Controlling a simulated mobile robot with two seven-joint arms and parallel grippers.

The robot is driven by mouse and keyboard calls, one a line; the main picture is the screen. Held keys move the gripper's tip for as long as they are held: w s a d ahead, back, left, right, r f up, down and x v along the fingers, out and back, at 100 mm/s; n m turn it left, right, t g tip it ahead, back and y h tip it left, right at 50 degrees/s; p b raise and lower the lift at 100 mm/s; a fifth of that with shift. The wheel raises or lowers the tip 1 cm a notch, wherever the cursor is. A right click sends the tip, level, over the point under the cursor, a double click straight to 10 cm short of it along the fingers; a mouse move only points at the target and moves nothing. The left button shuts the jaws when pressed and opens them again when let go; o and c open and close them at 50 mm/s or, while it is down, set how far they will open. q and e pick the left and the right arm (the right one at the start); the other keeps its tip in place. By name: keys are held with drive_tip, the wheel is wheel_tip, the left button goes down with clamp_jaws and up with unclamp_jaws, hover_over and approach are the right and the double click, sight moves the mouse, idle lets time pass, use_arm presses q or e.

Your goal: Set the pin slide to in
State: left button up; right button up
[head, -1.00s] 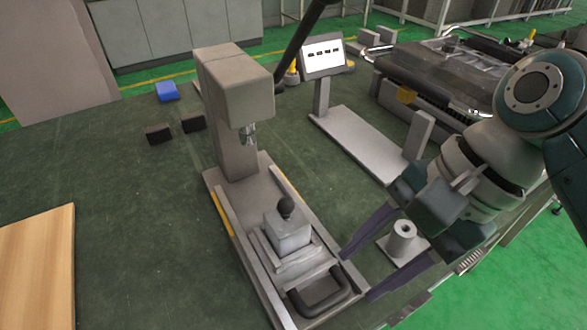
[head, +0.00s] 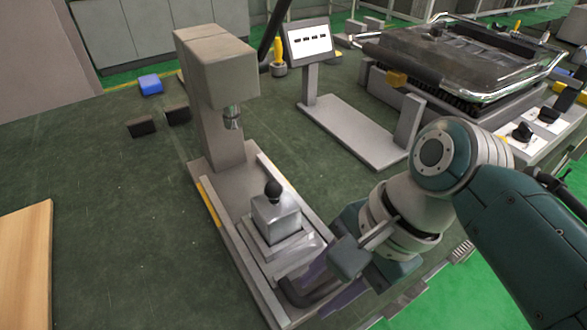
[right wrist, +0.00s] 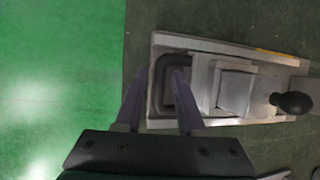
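The pin slide is a grey carriage (head: 276,213) with a black ball knob (head: 273,187) on top, sitting on a railed base (head: 240,262) in front of the press column. Its black U-shaped handle (head: 296,293) is at the near end and partly hidden by my right gripper (head: 322,284). The right wrist view shows the handle (right wrist: 157,88), the knob (right wrist: 293,102) and my right gripper (right wrist: 156,96). Its purple fingers are apart, one outside the handle's crossbar and one inside the loop. I see no clear grip on the bar. My left gripper is not in view.
The press column and head (head: 216,70) stand at the slide's far end. A display stand (head: 308,40) is behind on the right, with a large machine (head: 450,60) beyond. Small dark blocks (head: 141,126), a blue block (head: 150,84) and a wooden board (head: 25,265) lie left.

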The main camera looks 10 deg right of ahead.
clamp_jaws()
idle(1.1)
